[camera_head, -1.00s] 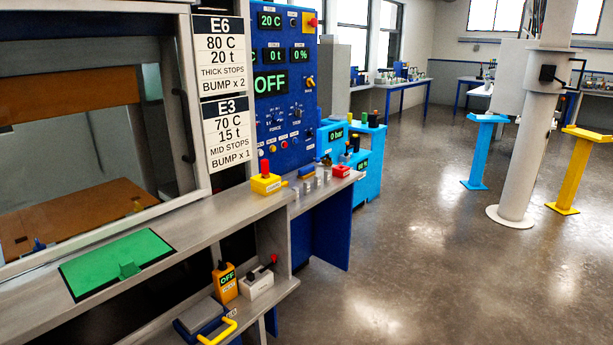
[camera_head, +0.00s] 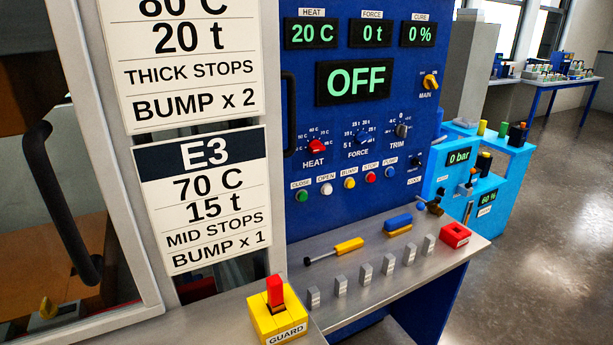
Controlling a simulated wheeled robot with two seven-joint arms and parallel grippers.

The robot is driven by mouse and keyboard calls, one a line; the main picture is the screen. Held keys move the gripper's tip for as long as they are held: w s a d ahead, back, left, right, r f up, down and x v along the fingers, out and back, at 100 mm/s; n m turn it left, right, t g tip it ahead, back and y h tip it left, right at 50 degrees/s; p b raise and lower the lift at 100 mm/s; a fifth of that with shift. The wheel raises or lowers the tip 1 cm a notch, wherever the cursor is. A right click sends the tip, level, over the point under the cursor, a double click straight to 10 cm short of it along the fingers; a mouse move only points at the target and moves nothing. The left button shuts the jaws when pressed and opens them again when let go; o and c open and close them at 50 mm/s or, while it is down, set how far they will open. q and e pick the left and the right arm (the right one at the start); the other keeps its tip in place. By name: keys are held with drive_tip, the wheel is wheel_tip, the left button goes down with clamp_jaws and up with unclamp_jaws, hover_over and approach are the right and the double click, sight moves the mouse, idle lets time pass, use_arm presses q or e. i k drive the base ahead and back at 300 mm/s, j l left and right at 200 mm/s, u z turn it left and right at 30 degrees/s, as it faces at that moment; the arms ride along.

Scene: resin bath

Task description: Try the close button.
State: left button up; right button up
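The close button is a small green button (camera_head: 302,196) at the left end of a button row on the blue control panel (camera_head: 420,110), under a white CLOSE label. To its right in the row are a white OPEN button (camera_head: 326,188), a yellow BUMP button (camera_head: 349,183), a red STOP button (camera_head: 371,177) and a blue PUMP button (camera_head: 390,172). The large display (camera_head: 353,81) reads OFF; smaller displays read 20 C, 0 t and 0 %. The yellow MAIN knob (camera_head: 430,82) is at the panel's right. Neither of my grippers is in view.
A yellow GUARD box (camera_head: 285,318) with a red lever stands on the bench at front. Several grey blocks (camera_head: 365,275), a yellow-handled tool (camera_head: 335,251) and a red block (camera_head: 455,235) lie on the shelf below the panel. A cabinet with a dark handle (camera_head: 62,200) is at left. Floor is clear at right.

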sight(301, 197)
drive_tip(key=k+l+u, duration=0.1)
drive_tip(key=l+u, duration=0.3)
drive_tip(key=l, duration=1.05)
